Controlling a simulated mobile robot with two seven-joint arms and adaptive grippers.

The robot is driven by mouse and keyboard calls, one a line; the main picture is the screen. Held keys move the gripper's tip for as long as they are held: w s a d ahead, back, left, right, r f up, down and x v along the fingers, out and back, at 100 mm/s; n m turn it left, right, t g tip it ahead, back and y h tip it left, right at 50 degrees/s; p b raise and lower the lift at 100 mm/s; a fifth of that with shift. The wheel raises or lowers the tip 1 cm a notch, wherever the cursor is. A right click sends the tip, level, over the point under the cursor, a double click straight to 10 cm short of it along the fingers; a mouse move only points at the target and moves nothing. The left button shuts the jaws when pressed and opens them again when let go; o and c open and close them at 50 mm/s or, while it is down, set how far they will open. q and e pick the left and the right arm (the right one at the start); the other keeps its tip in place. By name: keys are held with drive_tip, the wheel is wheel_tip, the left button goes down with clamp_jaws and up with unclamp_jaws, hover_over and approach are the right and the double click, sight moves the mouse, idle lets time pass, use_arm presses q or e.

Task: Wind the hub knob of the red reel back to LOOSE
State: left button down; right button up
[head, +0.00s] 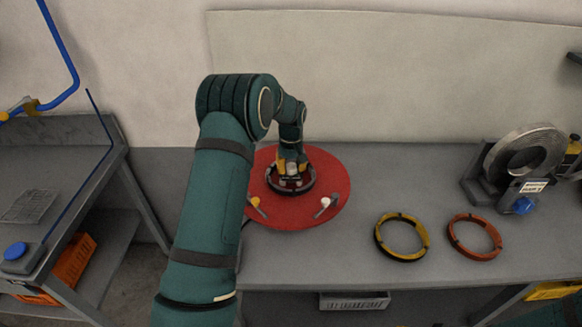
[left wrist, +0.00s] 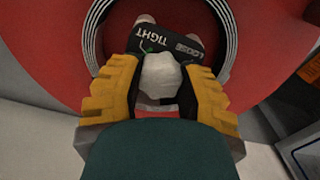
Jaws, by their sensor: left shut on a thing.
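The red reel (head: 315,212) lies flat on the grey bench, and its red face (left wrist: 50,45) fills most of the left wrist view. At its hub is a pale, faceted knob (left wrist: 160,75). Behind the knob is a black plate (left wrist: 178,42) with the words TIGHT and LOOSE and a green mark by TIGHT. My left gripper (left wrist: 160,88) is shut on the knob, its yellow fingers on either side. In the head view my left gripper (head: 291,168) reaches down over the hub and partly hides it. My right gripper is not in view.
A yellow-and-black ring (head: 380,247) and an orange ring (head: 455,240) lie on the bench right of the reel. A metal coil (head: 497,157) on a stand is at the far right. A side table (head: 75,150) stands left, across a gap.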

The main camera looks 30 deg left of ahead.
sight(291, 166)
use_arm(q)
drive_tip(key=c, duration=0.5)
unclamp_jaws()
drive_tip(key=shift+w, duration=0.1)
drive_tip(key=shift+r, duration=0.1)
wheel_tip(291, 166, up, 12)
drive_tip(key=shift+f, duration=0.1)
drive_tip(key=shift+f, duration=0.1)
